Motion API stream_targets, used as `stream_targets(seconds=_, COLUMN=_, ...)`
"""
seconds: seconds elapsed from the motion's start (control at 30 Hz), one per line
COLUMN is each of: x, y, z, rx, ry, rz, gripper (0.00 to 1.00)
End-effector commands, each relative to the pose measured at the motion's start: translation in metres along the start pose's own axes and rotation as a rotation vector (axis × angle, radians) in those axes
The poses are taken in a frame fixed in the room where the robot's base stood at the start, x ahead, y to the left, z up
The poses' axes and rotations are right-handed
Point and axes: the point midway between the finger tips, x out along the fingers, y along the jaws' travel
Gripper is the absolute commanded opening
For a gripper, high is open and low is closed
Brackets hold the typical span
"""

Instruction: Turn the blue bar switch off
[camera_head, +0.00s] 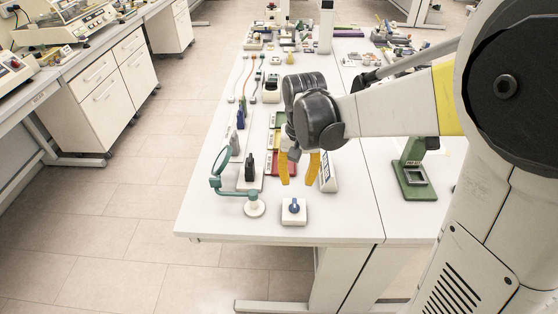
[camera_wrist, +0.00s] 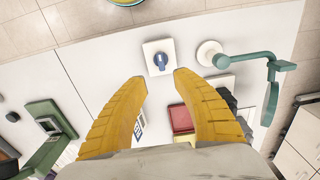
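The blue bar switch (camera_head: 294,206) is a small blue knob on a white square base (camera_head: 293,216), near the front edge of the white table (camera_head: 340,221). In the wrist view the blue switch (camera_wrist: 160,60) shows beyond the fingertips, and its bar looks roughly in line with the gap. My gripper (camera_head: 299,182) has two yellow fingers, spread apart and empty, above the table and farther back than the switch. In the wrist view my gripper (camera_wrist: 160,74) shows a wide gap between the fingertips. Nothing hides the switch.
A teal magnifier stand (camera_head: 235,193) with a white round base stands close left of the switch. A dark device (camera_head: 249,167) and coloured trays (camera_head: 280,164) lie behind it. A green stand (camera_head: 414,180) is at the right. The table right of the switch is clear.

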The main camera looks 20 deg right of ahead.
Motion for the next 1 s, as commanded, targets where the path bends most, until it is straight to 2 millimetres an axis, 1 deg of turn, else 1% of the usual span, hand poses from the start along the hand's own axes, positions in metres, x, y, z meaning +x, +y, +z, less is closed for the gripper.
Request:
stream_targets(seconds=0.17, x=0.014, y=-0.001, z=-0.003, rx=0.009, ry=-0.016, rz=0.005, gripper=0.34)
stream_targets(seconds=0.27, x=0.031, y=-0.001, z=-0.002, rx=0.008, ry=-0.015, rz=0.005, gripper=0.34)
stream_targets(seconds=0.5, x=0.08, y=-0.001, z=-0.002, rx=0.008, ry=-0.013, rz=0.004, gripper=0.34)
stream_targets(seconds=0.6, x=0.096, y=-0.001, z=-0.002, rx=0.008, ry=-0.013, rz=0.004, gripper=0.34)
stream_targets(seconds=0.7, x=0.106, y=-0.001, z=-0.001, rx=0.008, ry=-0.013, rz=0.004, gripper=0.34)
stream_targets(seconds=0.8, x=0.111, y=0.0, z=-0.001, rx=0.007, ry=-0.013, rz=0.004, gripper=0.34)
stream_targets(seconds=1.0, x=0.112, y=0.0, z=-0.001, rx=0.007, ry=-0.013, rz=0.004, gripper=0.34)
